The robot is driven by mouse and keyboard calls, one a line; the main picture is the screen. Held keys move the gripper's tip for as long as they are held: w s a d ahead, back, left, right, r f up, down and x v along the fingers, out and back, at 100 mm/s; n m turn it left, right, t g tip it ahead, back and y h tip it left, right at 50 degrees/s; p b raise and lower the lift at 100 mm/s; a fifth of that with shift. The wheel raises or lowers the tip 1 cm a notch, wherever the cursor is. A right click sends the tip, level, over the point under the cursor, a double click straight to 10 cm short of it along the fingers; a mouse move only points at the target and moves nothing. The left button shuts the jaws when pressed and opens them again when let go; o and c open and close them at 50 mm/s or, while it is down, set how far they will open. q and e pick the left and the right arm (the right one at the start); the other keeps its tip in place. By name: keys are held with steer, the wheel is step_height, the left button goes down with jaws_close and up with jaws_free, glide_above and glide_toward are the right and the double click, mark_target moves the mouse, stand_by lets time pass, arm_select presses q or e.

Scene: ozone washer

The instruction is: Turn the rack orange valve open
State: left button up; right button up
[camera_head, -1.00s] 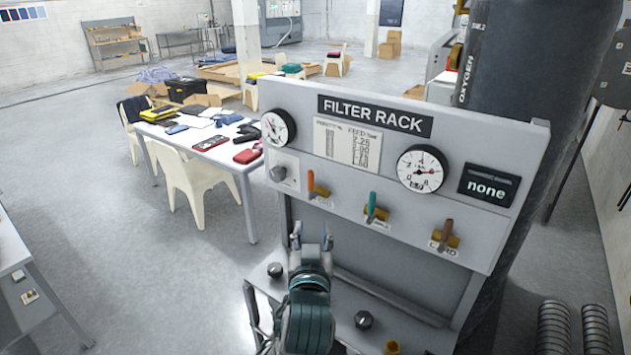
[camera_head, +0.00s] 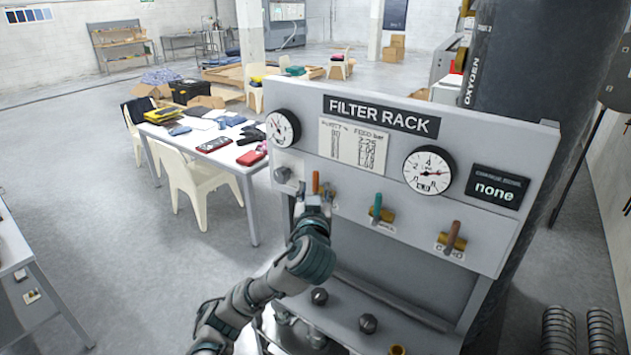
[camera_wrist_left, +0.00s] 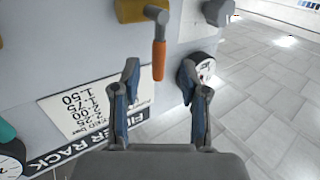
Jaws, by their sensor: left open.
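The filter rack (camera_head: 400,228) stands in front of me with three valve levers in a row. The orange valve (camera_head: 316,183) is the leftmost, its handle upright in the head view; its lower part is hidden by my gripper. A teal lever (camera_head: 377,206) and a brown-red lever (camera_head: 453,236) are to its right. My left gripper (camera_head: 313,196) is at the orange valve. In the left wrist view the open left gripper (camera_wrist_left: 160,70) has the orange valve handle (camera_wrist_left: 158,60) between its fingertips in the picture, with gaps on both sides. Contact cannot be told. My right gripper is out of view.
Pressure gauges (camera_head: 428,171) and a grey knob (camera_head: 282,174) are on the panel. A table (camera_head: 207,155) with chairs stands behind left. A dark oxygen cylinder (camera_head: 525,75) stands behind the rack.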

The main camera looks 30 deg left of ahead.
mark_target(315, 184)
arm_select(q)
steer(key=shift+p+x, duration=0.35)
steer(key=shift+x, duration=1.85)
jaws_close()
